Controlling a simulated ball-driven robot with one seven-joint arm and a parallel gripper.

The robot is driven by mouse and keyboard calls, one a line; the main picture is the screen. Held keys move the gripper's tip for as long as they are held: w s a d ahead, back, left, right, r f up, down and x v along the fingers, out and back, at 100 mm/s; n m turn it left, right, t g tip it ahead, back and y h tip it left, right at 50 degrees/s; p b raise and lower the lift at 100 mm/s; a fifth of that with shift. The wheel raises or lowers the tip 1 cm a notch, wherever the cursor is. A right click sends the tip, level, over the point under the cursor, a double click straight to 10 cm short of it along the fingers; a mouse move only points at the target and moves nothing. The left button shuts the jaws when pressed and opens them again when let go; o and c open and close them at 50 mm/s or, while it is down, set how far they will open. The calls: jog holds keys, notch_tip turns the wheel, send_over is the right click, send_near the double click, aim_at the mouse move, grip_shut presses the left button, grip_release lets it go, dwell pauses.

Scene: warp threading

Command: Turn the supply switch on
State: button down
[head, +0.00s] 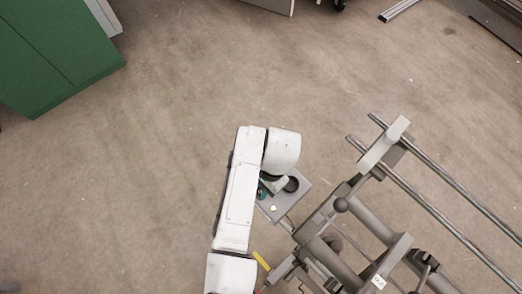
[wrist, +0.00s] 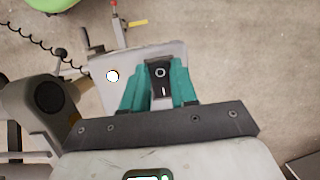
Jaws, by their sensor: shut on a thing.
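The supply switch (wrist: 160,78) is a black rocker with a white circle mark and a white line mark, set on a light grey plate (wrist: 103,72). In the wrist view my gripper (wrist: 160,88) has a teal finger on each side of the switch and is shut on it. I cannot tell which side of the rocker is pressed in. A round white lamp or button (wrist: 112,76) sits on the plate left of the switch. In the head view the plate (head: 298,197) shows beside my wrist, with a teal bit of my gripper (head: 262,191); the switch is hidden there.
A grey metal frame with rails (head: 425,180) stands right of the plate. A dark round part (wrist: 48,97) and a coiled black cable (wrist: 40,42) lie left in the wrist view. A green cabinet (head: 55,50) stands at upper left. Floor (head: 190,80) between is clear.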

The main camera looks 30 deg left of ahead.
jog(key=c, duration=0.9)
grip_release()
jog(key=shift+w+r, duration=0.1)
jog(key=v, duration=1)
jog(key=shift+w+r, duration=0.1)
jog(key=shift+r, duration=0.15)
